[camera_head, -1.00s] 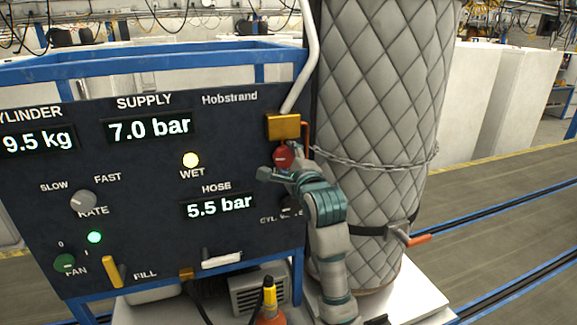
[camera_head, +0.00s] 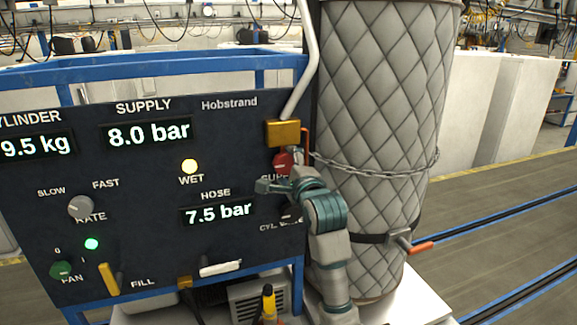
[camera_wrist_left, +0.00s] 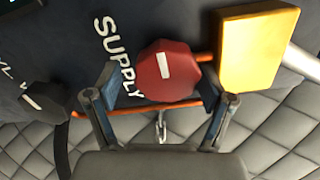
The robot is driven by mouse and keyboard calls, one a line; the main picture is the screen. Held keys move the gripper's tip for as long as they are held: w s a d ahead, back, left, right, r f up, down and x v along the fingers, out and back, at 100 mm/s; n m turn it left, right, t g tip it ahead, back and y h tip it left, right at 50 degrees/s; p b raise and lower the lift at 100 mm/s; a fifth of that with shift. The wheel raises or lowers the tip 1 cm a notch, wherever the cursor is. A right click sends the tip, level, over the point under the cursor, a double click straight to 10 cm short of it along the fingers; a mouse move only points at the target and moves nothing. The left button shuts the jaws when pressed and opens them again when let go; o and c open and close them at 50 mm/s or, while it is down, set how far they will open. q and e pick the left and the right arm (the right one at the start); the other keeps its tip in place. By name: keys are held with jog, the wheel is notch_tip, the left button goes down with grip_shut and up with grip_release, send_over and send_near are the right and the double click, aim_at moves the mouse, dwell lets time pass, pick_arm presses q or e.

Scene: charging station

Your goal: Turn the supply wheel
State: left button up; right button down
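The red supply wheel (camera_head: 283,161) sits on the dark panel's right side, under a yellow block and above its partly hidden label. In the left wrist view the wheel (camera_wrist_left: 168,75) faces me, with a white mark lying along the SUPPLY lettering. My left gripper (camera_head: 275,185) is just below the wheel in the head view. In the wrist view its fingers (camera_wrist_left: 158,95) are spread apart, with the wheel beyond and between their tips. The right fingertip is close to the wheel's edge; I cannot tell whether it touches. The supply display (camera_head: 150,134) reads 8.0 bar. My right gripper is out of view.
The yellow block (camera_head: 283,133) with a white pipe is just above the wheel. A dark knob (camera_wrist_left: 45,101) is beside the left finger. A quilted cylinder (camera_head: 385,110) with a chain stands right of the panel. The hose display (camera_head: 219,212) reads 7.5 bar.

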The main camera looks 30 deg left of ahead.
pick_arm(q)
jog(key=shift+s+d+r, duration=0.2)
jog(key=shift+d+r, duration=0.05)
jog(key=v, duration=0.7)
jog(key=shift+d+f, duration=0.15)
jog(key=shift+f, duration=0.15)
dwell(1.1)
